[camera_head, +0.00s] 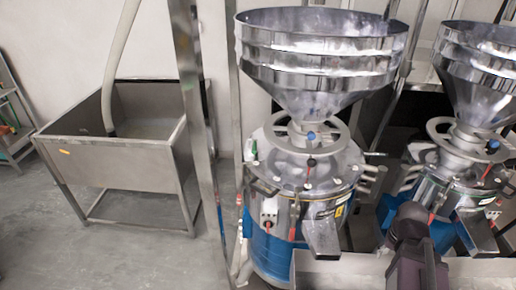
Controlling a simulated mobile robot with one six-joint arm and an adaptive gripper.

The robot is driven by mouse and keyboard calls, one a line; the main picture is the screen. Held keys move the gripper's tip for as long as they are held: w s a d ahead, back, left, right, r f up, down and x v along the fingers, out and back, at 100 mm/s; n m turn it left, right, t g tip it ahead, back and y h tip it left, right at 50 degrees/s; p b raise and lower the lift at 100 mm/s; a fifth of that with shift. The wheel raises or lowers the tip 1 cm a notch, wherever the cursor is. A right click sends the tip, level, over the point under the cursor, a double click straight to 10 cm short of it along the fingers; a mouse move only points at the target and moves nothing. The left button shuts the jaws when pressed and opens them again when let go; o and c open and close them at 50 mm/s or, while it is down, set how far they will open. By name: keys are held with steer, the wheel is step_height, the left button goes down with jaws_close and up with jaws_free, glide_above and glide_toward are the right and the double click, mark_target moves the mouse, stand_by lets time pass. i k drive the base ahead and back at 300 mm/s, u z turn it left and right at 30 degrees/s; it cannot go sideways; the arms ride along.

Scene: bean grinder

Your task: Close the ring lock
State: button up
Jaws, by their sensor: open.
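The near grinder (300,185) is a steel drum on a blue base with a wide funnel hopper (320,55) on top. A metal ring (285,143) encircles the neck under the hopper. A blue knob (311,135) and a red-tipped lever (310,170) show by it, and a red handle (294,218) hangs on the drum's front. I cannot tell which part is the ring lock or whether it is open. A dark part of my arm shows at the lower right, in front of the second grinder; no gripper fingers can be made out.
A second, similar grinder (475,155) stands close on the right. A steel post (193,95) rises left of the near grinder. A steel sink (115,155) with a pale hose (115,65) stands at the left. Grey floor (110,250) is clear at the lower left.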

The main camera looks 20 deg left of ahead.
mark_target(254, 147)
steer(key=z, duration=0.1)
steer(key=k, duration=1.3)
steer(key=u, duration=1.25)
steer(key=i, duration=1)
